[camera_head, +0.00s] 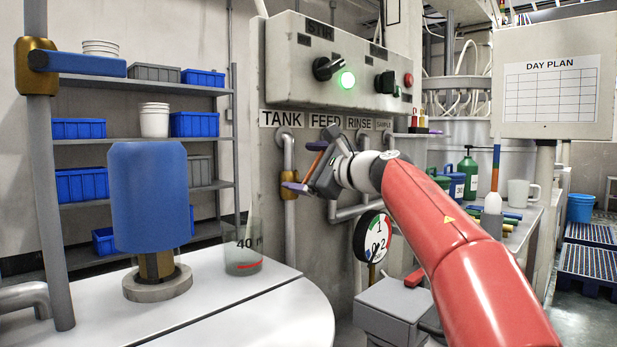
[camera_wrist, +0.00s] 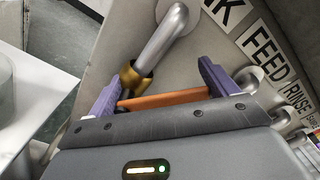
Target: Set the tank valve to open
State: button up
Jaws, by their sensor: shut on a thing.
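The TANK label (camera_head: 283,119) is on the grey panel above a bent grey pipe (camera_head: 289,150). The tank valve's brass body (camera_head: 290,187) sits on this pipe, and it also shows in the wrist view (camera_wrist: 136,78). Its orange handle (camera_wrist: 165,98) spans the space between my purple fingers in the wrist view. In the head view the handle (camera_head: 313,165) slants up to the right, partly hidden by my gripper (camera_head: 308,168). My gripper is shut on the handle. The handle lies at an angle to the pipe; its exact setting is hard to tell.
The FEED label (camera_head: 325,120) and RINSE label (camera_head: 359,122) are to the right, with pipes close by. A control box (camera_head: 340,60) with a lit green lamp overhangs the spot. A round gauge (camera_head: 374,236) is below right. A glass beaker (camera_head: 243,250) stands on the white table (camera_head: 220,310).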

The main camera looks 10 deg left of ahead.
jog(key=n+b, duration=0.1)
jog(key=s+a+n, duration=0.1)
jog(key=n, duration=0.1)
jog(key=shift+n+b, duration=0.3)
jog(key=shift+b, duration=0.05)
jog(key=shift+s+a+r+n+b, duration=0.1)
jog(key=shift+s+n+b, duration=0.15)
jog(key=shift+n, duration=0.35)
jog(key=shift+s+a+n+b, duration=0.15)
jog(key=shift+n+b, duration=0.15)
jog(key=shift+n, duration=0.3)
jog(key=shift+s+a+r+n+b, duration=0.15)
jog(key=shift+n+b, duration=0.1)
jog(key=shift+n, duration=0.35)
jog(key=shift+f, duration=0.1)
jog(key=o, duration=1.2)
jog(key=shift+o, duration=0.2)
jog(key=shift+s+d, duration=0.1)
